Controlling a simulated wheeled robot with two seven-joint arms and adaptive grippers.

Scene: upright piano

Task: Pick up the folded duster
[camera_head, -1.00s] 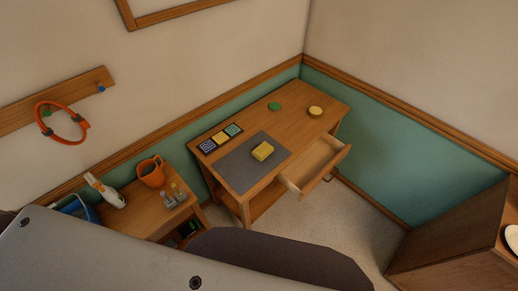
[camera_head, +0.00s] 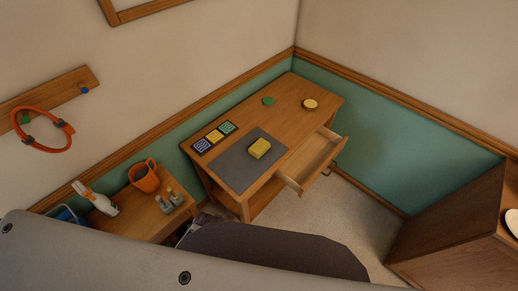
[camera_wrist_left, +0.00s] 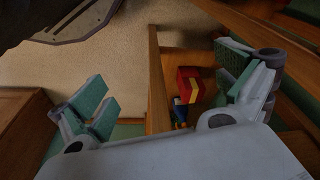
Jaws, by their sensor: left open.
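A yellow folded block, which looks like the folded duster (camera_head: 260,148), lies on the grey mat (camera_head: 232,172) on the wooden desk in the head view. It is apart from any gripper. My left gripper (camera_wrist_left: 165,92) shows in the left wrist view, open and empty, with green-padded fingers wide apart. Beyond its fingers are a wooden edge and a red object with a yellow band (camera_wrist_left: 190,84). The duster cannot be made out in the wrist view. My right gripper is not in view.
The desk's drawer (camera_head: 312,160) stands open. Patterned squares (camera_head: 214,137), a green disc (camera_head: 268,101) and a yellow round thing (camera_head: 310,104) lie on the desk. A wooden cabinet (camera_head: 450,225) is at right.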

